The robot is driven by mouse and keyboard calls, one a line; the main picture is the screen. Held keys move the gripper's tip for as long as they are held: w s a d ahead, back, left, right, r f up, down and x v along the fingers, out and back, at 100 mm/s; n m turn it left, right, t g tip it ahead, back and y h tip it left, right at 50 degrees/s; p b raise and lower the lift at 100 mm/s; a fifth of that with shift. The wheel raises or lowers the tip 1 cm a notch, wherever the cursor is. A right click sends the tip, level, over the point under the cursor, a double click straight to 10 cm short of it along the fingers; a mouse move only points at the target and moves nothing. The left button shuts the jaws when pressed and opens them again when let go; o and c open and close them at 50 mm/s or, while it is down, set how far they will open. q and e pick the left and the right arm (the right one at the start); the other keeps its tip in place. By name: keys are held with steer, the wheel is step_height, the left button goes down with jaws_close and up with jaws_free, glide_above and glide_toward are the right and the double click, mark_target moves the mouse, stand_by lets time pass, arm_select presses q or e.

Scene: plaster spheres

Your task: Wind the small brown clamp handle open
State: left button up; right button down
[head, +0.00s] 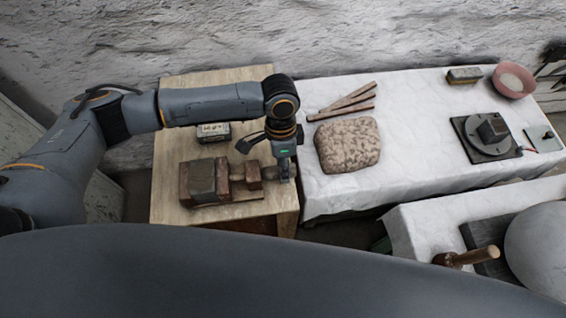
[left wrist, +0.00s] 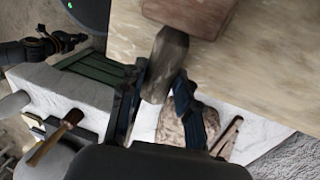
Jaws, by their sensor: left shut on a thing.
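The clamp (head: 203,181) is a block-like vise of brown and dark wood, lying on the wooden table. Its small brown handle (head: 272,173) is at the right end, near the table's right edge. My left gripper (head: 284,170) reaches down over that end. In the left wrist view, the handle (left wrist: 165,62) is a grey-brown tapered piece between the two fingers of my left gripper (left wrist: 158,98), which is shut on it. A brown block of the clamp (left wrist: 190,14) shows beyond. What seems to be my right gripper (left wrist: 68,41) is small and dark at the left there.
A small dark box (head: 213,132) lies behind the clamp. A speckled stone slab (head: 347,145) and wooden sticks (head: 345,103) lie on the white-covered table (head: 425,120) to the right. A mallet (head: 466,258) and a white sphere (head: 540,250) are at the front right.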

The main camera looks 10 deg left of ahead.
arm_select(q)
steer(key=t+p, duration=0.1)
steer(key=p, duration=0.1)
steer(key=t+y+p, duration=0.1)
steer(key=p, duration=0.1)
steer(key=s+t+p, duration=0.1)
steer(key=p, duration=0.1)
steer(key=shift+d+r+t, duration=0.15)
steer(key=shift+r+t, duration=0.1)
steer(key=shift+t, duration=0.15)
steer(key=shift+f+t+y+p, duration=0.3)
steer(key=shift+t+y+p, duration=0.2)
steer(key=shift+t+p, duration=0.65)
steer(key=o, duration=1.2)
steer(key=shift+c, duration=0.2)
steer(key=v, duration=1.2)
steer(key=shift+d, duration=0.1)
